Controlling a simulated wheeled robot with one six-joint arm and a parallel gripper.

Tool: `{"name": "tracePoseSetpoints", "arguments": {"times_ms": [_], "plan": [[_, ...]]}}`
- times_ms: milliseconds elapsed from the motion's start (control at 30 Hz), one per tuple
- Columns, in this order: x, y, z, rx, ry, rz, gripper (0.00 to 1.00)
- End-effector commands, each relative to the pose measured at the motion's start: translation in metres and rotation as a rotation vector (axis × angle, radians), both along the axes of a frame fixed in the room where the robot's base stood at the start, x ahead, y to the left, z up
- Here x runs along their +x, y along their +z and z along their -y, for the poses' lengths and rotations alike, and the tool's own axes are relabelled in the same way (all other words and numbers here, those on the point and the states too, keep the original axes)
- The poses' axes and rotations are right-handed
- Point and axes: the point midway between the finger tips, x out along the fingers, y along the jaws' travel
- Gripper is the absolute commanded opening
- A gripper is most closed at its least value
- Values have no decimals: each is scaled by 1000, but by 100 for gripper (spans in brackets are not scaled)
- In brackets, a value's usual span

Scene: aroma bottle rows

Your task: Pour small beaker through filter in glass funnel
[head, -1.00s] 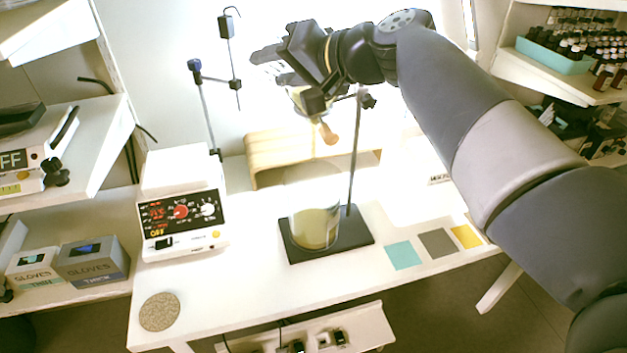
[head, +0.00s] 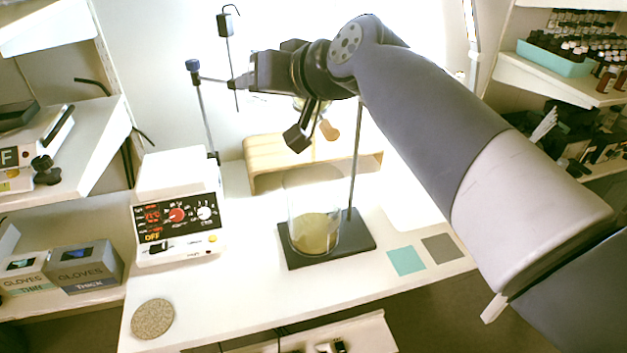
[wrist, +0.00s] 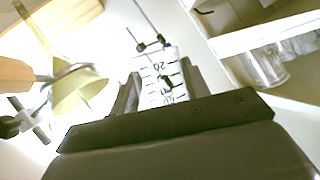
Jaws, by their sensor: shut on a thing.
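My gripper (head: 242,84) reaches left in the head view, left of the funnel and above the bench. In the wrist view, my gripper (wrist: 156,92) is shut on the small beaker (wrist: 158,68), a clear glass with dark graduation marks. I cannot tell whether liquid is in it. The glass funnel with a yellowish filter (wrist: 78,92) shows left of the beaker in the wrist view. In the head view the funnel is mostly hidden behind my gripper. A large glass beaker (head: 315,232) with yellowish liquid stands below, on the dark stand base (head: 358,240).
The stand's rod (head: 355,165) rises behind the large beaker. A second thin rod stand (head: 205,115) is close to my gripper. A hotplate-like instrument (head: 178,215) stands left, a round cork mat (head: 153,319) in front of it. A wooden bridge (head: 265,165) is behind.

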Motion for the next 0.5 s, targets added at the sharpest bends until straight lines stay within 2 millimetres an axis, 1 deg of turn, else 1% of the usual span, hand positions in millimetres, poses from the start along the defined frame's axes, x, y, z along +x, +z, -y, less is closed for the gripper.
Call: {"name": "tracePoseSetpoints", "arguments": {"times_ms": [33, 200, 500], "plan": [[-2, -6, -2, -18, 4, 15, 21], [-8, -21, -9, -108, 5, 96, 21], [-15, -42, -17, -250, 3, 222, 21]]}}
